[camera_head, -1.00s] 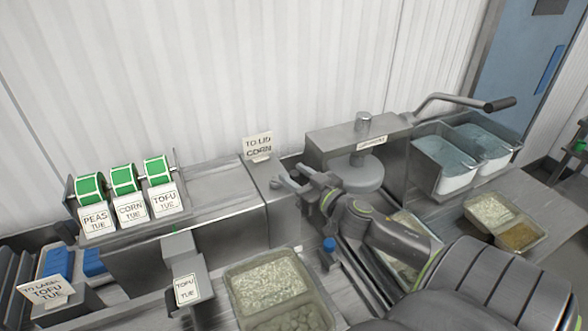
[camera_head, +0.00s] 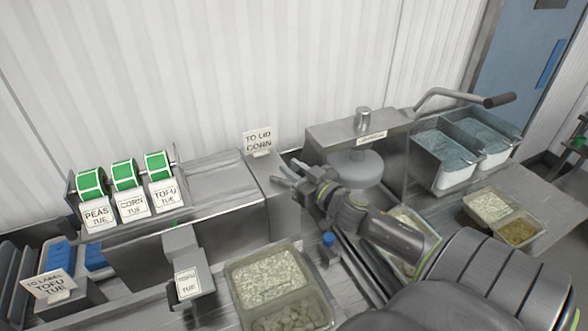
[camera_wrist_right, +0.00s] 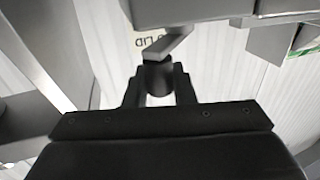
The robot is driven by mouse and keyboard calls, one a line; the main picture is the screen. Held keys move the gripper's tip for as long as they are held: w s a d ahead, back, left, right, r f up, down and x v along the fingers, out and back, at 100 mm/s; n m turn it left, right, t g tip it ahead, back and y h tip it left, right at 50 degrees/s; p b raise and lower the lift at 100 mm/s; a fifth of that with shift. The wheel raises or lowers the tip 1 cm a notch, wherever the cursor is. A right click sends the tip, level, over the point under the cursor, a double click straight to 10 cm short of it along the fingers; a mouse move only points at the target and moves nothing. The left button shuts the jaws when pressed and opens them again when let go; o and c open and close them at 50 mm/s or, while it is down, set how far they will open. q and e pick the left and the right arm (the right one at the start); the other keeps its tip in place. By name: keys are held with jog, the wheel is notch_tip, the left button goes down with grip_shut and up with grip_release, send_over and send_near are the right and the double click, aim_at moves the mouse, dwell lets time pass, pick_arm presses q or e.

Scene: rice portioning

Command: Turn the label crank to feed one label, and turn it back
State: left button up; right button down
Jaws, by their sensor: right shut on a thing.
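My right gripper (camera_head: 284,170) is at the side of the grey metal housing, below the "TO LID CORN" card. In the right wrist view its fingers (camera_wrist_right: 158,88) are shut around the dark knob of the label crank (camera_wrist_right: 158,76). A grey crank arm (camera_wrist_right: 172,46) runs from the knob up and to the right. In the head view the crank cannot be told apart from the fingers. The label outlet (camera_head: 184,262) at the front carries a "TOFU TUE" label (camera_head: 187,284). My left gripper is not in view.
Green-and-white label rolls (camera_head: 124,175) stand at the left. The "TO LID CORN" card (camera_head: 257,140) is just behind my gripper. A lid press (camera_head: 352,138) stands close to its right. A filled two-part tray (camera_head: 234,293) lies in front.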

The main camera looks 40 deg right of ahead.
jog(key=shift+a, duration=0.1)
jog(key=shift+s+a+m+g+h, duration=0.15)
jog(key=shift+a+m+h, duration=0.15)
jog(key=shift+m+h, duration=0.55)
jog(key=shift+a+m+g+h, duration=0.2)
jog(key=shift+m+h, duration=0.25)
jog(key=shift+h, duration=0.7)
jog(key=shift+s+a+m+g+h+b, duration=0.1)
jog(key=shift+a+m+g+h+b, duration=0.15)
jog(key=shift+m+h, duration=0.4)
jog(key=shift+w+a+m+g+h+b, duration=0.1)
jog(key=shift+a+m+g+h+b, duration=0.2)
jog(key=shift+h, duration=0.5)
jog(key=shift+s+a+m+g+h+b, duration=0.1)
jog(key=shift+m+g+h+b, duration=0.25)
jog(key=shift+m+h, duration=0.3)
jog(key=c, duration=1.2)
grip_release()
jog(key=shift+c, duration=0.2)
jog(key=shift+a+f, duration=0.1)
